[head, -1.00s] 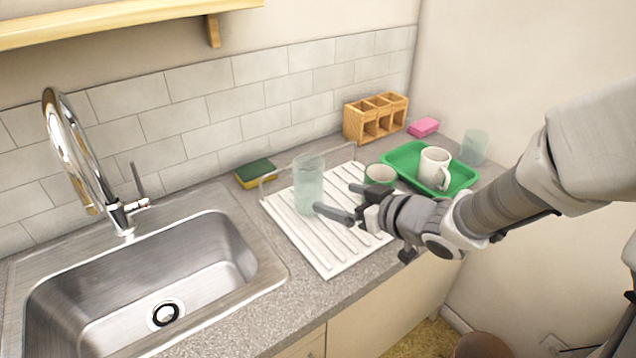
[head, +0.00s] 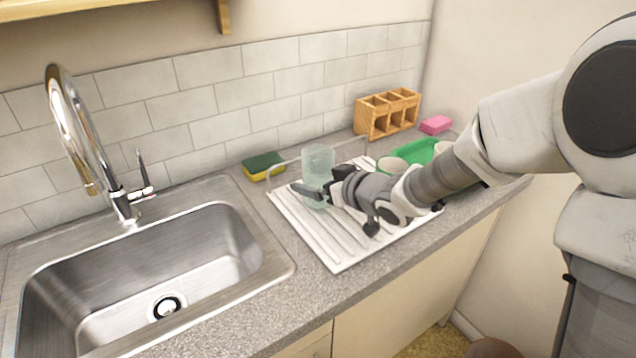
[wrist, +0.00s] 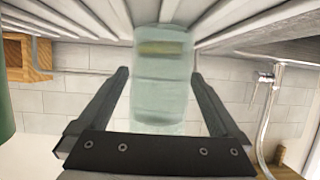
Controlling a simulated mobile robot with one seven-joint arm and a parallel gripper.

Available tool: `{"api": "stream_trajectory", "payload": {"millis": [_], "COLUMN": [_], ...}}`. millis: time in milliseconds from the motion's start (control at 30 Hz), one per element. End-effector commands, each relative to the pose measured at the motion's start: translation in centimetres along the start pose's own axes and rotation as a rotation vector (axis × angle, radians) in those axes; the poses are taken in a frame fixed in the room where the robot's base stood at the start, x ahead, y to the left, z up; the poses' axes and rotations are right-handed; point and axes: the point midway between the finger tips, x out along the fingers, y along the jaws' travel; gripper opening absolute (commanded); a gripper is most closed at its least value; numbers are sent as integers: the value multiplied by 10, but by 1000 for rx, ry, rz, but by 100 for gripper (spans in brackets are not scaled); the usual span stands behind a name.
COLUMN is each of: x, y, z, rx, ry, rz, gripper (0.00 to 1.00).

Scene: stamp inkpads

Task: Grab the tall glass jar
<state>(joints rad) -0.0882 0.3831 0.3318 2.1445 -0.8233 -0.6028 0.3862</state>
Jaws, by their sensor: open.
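The tall glass jar (head: 318,160) is pale green and see-through, and stands upright on the white drying rack (head: 334,258). My gripper (head: 318,190) is at the jar's lower part in the head view, and its fingers partly cover the jar there. In the wrist view, which is upside down, the jar (wrist: 161,90) appears between the two open fingers (wrist: 160,90), with a visible gap on each side. I cannot tell exactly how deep the jar sits between the fingers. The gripper holds nothing.
A green and yellow sponge (head: 264,166), a wooden caddy (head: 388,112) and a pink sponge (head: 436,125) are near the wall. The sink (head: 150,270) is at left.

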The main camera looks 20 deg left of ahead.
Motion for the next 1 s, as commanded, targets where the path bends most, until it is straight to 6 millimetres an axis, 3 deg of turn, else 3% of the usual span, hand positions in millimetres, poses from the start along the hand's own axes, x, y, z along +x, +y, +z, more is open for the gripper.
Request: {"api": "stream_trajectory", "payload": {"millis": [100,633,1000], "x": [0,-1,-1], "y": [0,0,0], "z": [0,0,-2], "rx": [0,0,-1], "ry": [0,-1,2], "rz": [0,0,0], "gripper": [96,1,0]}}
